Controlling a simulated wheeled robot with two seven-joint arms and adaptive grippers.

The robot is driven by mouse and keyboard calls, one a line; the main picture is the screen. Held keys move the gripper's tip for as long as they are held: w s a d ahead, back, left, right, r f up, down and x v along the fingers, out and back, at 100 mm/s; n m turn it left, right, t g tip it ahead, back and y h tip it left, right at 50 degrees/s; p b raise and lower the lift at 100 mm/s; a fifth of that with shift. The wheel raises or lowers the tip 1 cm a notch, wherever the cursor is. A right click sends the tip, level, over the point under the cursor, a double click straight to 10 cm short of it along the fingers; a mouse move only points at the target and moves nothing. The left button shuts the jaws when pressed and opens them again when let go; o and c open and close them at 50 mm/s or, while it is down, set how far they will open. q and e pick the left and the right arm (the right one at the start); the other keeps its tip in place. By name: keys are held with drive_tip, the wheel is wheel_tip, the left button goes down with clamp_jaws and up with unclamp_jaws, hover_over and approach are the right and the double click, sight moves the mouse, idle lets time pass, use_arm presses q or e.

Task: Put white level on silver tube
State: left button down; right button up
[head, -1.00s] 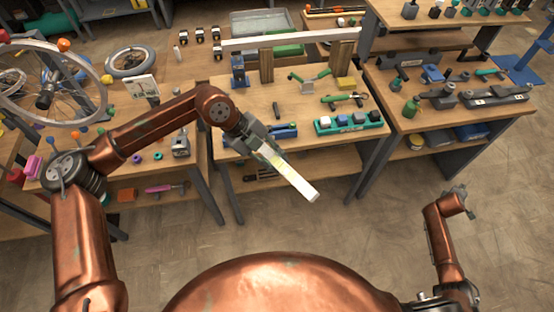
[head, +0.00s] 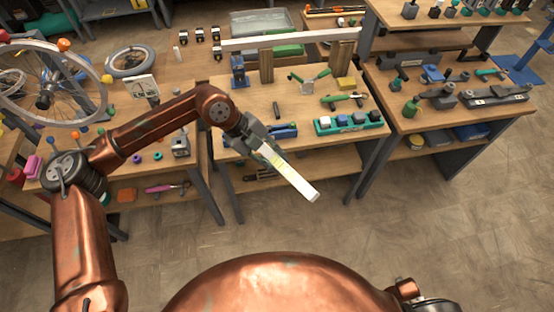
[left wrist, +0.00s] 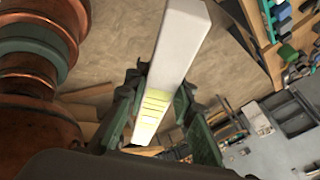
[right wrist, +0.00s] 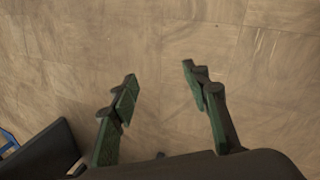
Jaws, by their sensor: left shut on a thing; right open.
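The white level (head: 300,184) is a long white bar with a yellow-green patch near one end. My left gripper (head: 266,150) is shut on it near that patch and holds it in the air, slanting down to the right in front of the middle bench. The level (left wrist: 180,50) also fills the middle of the left wrist view, between the fingers (left wrist: 150,112). The silver tube (head: 290,40) is a long pale bar lying level across wooden uprights at the back of the middle bench, apart from the level. My right gripper (right wrist: 162,95) is open and empty over the floor.
The middle bench (head: 240,143) carries wooden blocks (head: 340,60), a blue clamp (head: 238,72), green-handled pliers (head: 340,98) and a green tray of cubes (head: 348,122). A spoked wheel (head: 48,90) stands at left. A right bench (head: 430,122) holds tools. The floor in front is clear.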

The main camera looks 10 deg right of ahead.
drive_tip(key=s+a+f+m+y, duration=0.1)
drive_tip(key=s+a+f, duration=0.2)
drive_tip(key=a, duration=0.6)
drive_tip(key=s+a+f+m+y, duration=0.1)
drive_tip(key=s+a+f, duration=0.2)
drive_tip(key=s+a, duration=0.4)
drive_tip(key=s+a+f+m+y, duration=0.1)
drive_tip(key=s+a+f, duration=0.2)
drive_tip(key=a, duration=0.8)
drive_tip(key=shift+s+f+y, duration=0.2)
drive_tip(key=shift+s+y, duration=0.2)
drive_tip(key=shift+s, duration=0.8)
use_arm(q)
drive_tip(key=shift+s+a+f+m+g, duration=0.1)
drive_tip(key=shift+s+f+m+g, duration=0.25)
drive_tip(key=shift+m, duration=0.15)
drive_tip(key=s+a+f+m+g+y, duration=0.5)
drive_tip(key=a+f+m+y, duration=0.4)
drive_tip(key=m, duration=1)
drive_tip(key=s+a+m+t+y, duration=0.2)
drive_tip(key=a+m+t, duration=0.8)
drive_tip(key=a+m, duration=0.7)
drive_tip(key=m, duration=0.4)
drive_tip(key=shift+s+t+y, duration=0.3)
drive_tip(key=shift+t+y, duration=0.05)
drive_tip(key=shift+y, duration=0.05)
